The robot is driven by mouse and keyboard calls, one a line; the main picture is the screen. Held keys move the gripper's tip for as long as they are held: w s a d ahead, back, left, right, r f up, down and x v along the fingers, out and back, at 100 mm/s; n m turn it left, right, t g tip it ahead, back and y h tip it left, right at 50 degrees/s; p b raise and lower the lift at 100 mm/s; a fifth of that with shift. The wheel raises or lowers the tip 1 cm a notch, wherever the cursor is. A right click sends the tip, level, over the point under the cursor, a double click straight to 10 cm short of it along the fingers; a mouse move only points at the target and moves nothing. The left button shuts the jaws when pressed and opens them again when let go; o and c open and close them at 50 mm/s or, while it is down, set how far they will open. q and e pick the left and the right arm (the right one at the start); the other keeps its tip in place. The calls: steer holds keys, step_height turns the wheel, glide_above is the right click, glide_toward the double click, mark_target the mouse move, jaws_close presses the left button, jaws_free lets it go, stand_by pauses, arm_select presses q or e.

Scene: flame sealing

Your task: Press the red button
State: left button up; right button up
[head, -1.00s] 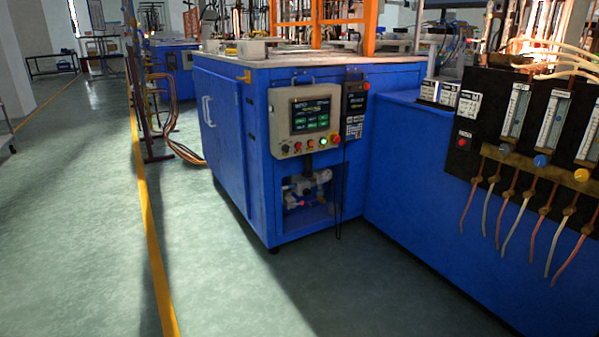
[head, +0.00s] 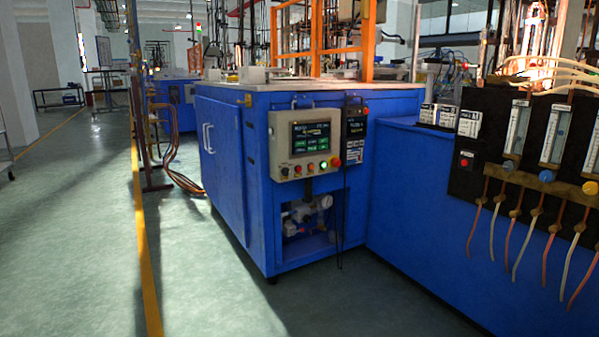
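A beige control panel (head: 304,146) with a small screen is on the front of a blue cabinet (head: 225,150). A row of small buttons runs along its lower edge. A red button (head: 335,161) sits at the right end of the row, right of a lit green one (head: 323,165). Another red button (head: 297,169) is toward the left of the row. A separate red button (head: 464,162) is on the black flowmeter board at the right. Neither of my grippers is in view.
A long blue bench (head: 420,190) extends right from the cabinet, with hoses hanging from the flowmeter board (head: 495,130). A thin black cable hangs down the cabinet front. The floor (head: 200,270) in front and to the left is clear, with a yellow line (head: 146,270).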

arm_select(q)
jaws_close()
